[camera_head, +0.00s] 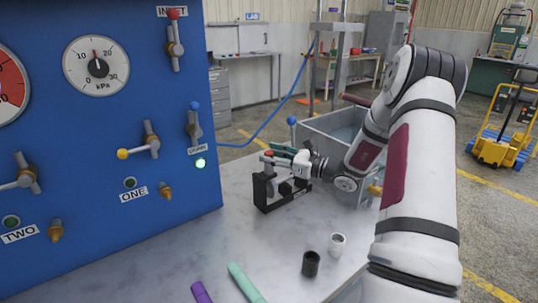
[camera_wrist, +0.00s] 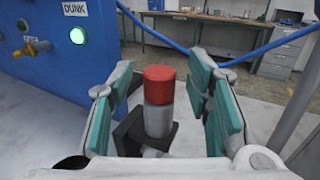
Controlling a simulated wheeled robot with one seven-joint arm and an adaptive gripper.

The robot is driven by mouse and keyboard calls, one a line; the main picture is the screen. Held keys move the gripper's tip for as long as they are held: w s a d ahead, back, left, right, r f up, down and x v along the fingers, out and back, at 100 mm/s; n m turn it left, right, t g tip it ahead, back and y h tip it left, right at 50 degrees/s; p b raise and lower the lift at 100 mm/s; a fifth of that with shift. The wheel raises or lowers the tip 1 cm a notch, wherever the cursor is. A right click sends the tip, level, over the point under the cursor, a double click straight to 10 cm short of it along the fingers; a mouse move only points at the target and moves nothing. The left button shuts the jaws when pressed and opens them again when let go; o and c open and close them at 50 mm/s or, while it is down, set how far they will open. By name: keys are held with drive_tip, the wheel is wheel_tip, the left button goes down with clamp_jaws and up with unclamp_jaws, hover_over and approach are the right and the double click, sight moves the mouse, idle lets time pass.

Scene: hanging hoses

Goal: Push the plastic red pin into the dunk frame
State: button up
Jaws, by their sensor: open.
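The red pin (camera_wrist: 159,79) shows in the wrist view as a red cap on top of a grey cylinder (camera_wrist: 158,117). The cylinder stands upright on a black frame part (camera_wrist: 129,137). My gripper (camera_wrist: 165,85) is open, with its teal finger pads on either side of the pin and a gap on both sides. In the head view, my gripper (camera_head: 283,153) is at the black dunk frame (camera_head: 262,190) on the grey table. The pin is mostly hidden there by the gripper. How deep the pin sits cannot be told.
A blue panel (camera_head: 110,100) with gauges and valves stands at the left. A grey tank (camera_head: 340,132) is behind my arm. A blue hose (camera_head: 287,97) runs behind the frame. A black cup (camera_head: 311,263), a white cup (camera_head: 337,244), and teal (camera_head: 243,283) and purple (camera_head: 201,292) pieces lie nearer.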

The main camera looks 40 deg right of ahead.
drive_tip(key=v, duration=1)
drive_tip(key=shift+s+d, duration=0.2)
drive_tip(key=shift+s, duration=0.1)
drive_tip(key=s+a+r+n+g+y, duration=0.1)
drive_tip(key=s+a+r+n+g, duration=0.15)
drive_tip(key=a+n+g, duration=0.4)
drive_tip(key=s+a+r+n+g+y, duration=0.1)
drive_tip(key=s+a+r+n, duration=0.15)
drive_tip(key=a, duration=0.75)
drive_tip(key=s+a+r+n+g+y, duration=0.1)
drive_tip(key=a+r+n+g, duration=0.3)
drive_tip(key=a, duration=0.4)
drive_tip(key=s+a+n+g+h+p, duration=0.1)
drive_tip(key=s+a+n+g+h, duration=0.3)
drive_tip(key=s+a+n, duration=0.55)
drive_tip(key=s+d+r+n+t+h, duration=0.1)
drive_tip(key=s+d+r+n+h, duration=0.1)
drive_tip(key=s+n+h, duration=0.1)
drive_tip(key=s+d+r+n+t+h+p, duration=0.1)
drive_tip(key=s+d+r+n+t+h, duration=0.1)
drive_tip(key=s+n, duration=0.3)
drive_tip(key=s+h, duration=0.1)
drive_tip(key=s, duration=0.2)
drive_tip(key=shift+s+d+h, duration=0.35)
drive_tip(key=shift+h, duration=0.05)
